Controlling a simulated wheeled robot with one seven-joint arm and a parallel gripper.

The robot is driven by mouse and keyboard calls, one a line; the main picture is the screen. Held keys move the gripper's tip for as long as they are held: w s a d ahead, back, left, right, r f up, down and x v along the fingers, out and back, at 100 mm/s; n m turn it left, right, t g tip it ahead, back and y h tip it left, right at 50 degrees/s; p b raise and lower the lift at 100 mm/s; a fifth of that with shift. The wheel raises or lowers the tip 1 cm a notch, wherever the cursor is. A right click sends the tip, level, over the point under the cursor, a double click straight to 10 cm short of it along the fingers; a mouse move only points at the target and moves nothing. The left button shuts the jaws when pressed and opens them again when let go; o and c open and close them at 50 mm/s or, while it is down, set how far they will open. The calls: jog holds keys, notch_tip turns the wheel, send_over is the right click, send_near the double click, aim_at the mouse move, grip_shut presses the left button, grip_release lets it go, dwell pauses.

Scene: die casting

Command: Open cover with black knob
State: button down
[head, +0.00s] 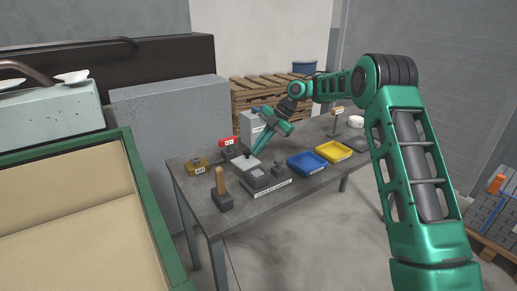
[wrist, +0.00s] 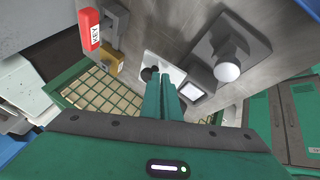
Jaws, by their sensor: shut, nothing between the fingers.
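A light grey, flat cover (head: 245,162) lies on the table near its middle, beside a dark device. In the wrist view the pale cover (wrist: 170,66) is just beyond my fingertips and lies flat. A round black knob (wrist: 148,74) shows at its near left edge. In the head view the knob is too small to tell. My gripper (head: 256,150) reaches down from the upper right over the cover. In the wrist view my gripper (wrist: 160,76) has its green fingers together and empty, just right of the knob. I cannot tell whether they touch the cover.
A dark device with a pale display (wrist: 190,91) stands beside the cover, with a round-knobbed dark block (wrist: 228,72) nearby. A wooden-handled tool (head: 221,188) is in front. Blue (head: 307,163) and yellow (head: 334,152) trays lie right.

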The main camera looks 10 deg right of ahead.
jog(key=s+d+f+v, duration=0.1)
jog(key=d+v, duration=0.1)
jog(key=v, duration=1)
jog(key=s+d+r+m+h, duration=0.3)
jog(key=s+d+m, duration=0.1)
jog(key=s+m, duration=0.7)
jog(key=s+d+f+m+h, duration=0.1)
jog(key=s+d+m, duration=0.3)
jog(key=s, duration=1)
jog(key=s+d+f+m+h, duration=0.1)
jog(key=s+d+f+m, duration=0.3)
jog(key=s+m, duration=0.7)
jog(key=s+d+f+m+h, duration=0.1)
jog(key=s+d+m, duration=0.5)
jog(key=s, duration=1.1)
jog(key=shift+s+f+m+h, duration=0.3)
jog(key=shift+s+f+m, duration=0.1)
jog(key=shift+f+m, duration=0.45)
jog(key=shift+d, duration=0.15)
